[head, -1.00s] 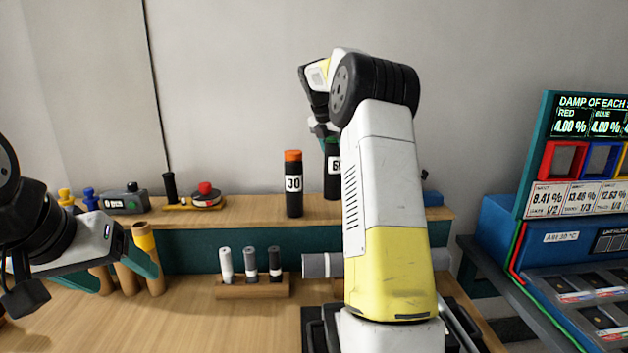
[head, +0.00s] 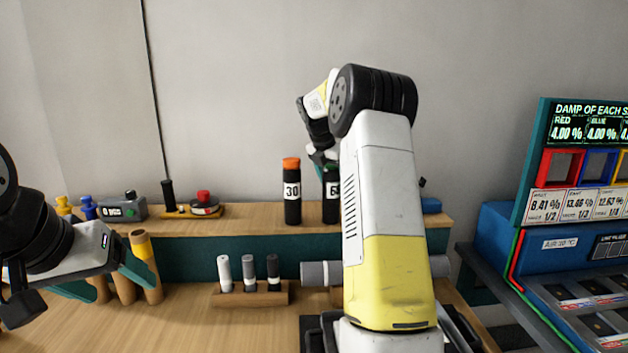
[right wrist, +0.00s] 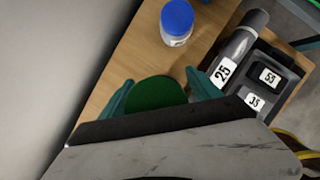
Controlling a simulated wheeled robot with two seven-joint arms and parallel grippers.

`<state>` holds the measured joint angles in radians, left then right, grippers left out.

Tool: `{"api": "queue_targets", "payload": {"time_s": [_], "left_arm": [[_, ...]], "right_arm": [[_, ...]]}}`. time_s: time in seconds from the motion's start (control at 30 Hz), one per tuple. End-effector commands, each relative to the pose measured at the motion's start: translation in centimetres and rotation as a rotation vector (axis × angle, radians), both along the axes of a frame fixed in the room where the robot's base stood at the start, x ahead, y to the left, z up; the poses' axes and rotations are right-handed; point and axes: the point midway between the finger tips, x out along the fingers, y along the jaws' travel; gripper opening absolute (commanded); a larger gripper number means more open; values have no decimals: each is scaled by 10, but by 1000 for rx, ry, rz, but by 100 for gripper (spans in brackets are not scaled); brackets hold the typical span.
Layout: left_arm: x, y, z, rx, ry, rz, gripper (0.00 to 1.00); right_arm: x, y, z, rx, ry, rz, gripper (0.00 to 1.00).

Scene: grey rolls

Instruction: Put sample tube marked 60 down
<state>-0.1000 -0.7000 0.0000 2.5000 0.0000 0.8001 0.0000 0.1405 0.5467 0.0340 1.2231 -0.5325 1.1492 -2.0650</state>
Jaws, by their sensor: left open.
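The sample tube marked 60 (head: 331,190) is black with a white label and stands upright beside the tube marked 30, partly hidden by my right arm. Its base looks level with that tube's base on the raised shelf; contact cannot be made out for sure. In the right wrist view its green cap (right wrist: 157,93) sits between the teal fingers of my right gripper (right wrist: 160,92), which is shut on it. My left gripper (head: 105,280) is open and empty at the left, near brown cylinders.
The orange-capped tube marked 30 (head: 292,192) stands just left on the wooden shelf (head: 250,214). A blue-lidded jar (right wrist: 177,22) and a grey roll labelled 25 (right wrist: 236,50) show in the right wrist view. A small rack (head: 250,294) holds three tubes below.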

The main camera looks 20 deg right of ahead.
Motion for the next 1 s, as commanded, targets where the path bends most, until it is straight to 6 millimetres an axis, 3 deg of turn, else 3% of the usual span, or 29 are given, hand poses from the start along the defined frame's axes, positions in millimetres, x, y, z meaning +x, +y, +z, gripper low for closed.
{"api": "queue_targets", "payload": {"time_s": [0.37, 0.8, 1.0], "left_arm": [[0, 0, 0, 0, 0, 0, 72], [0, 0, 0, 0, 0, 0, 72], [0, 0, 0, 0, 0, 0, 72]], "right_arm": [[-1, 3, 10, 0, -2, 1, 72], [-18, 32, 91, 1, -4, 2, 72], [-23, 39, 111, 2, -3, -2, 72]]}}
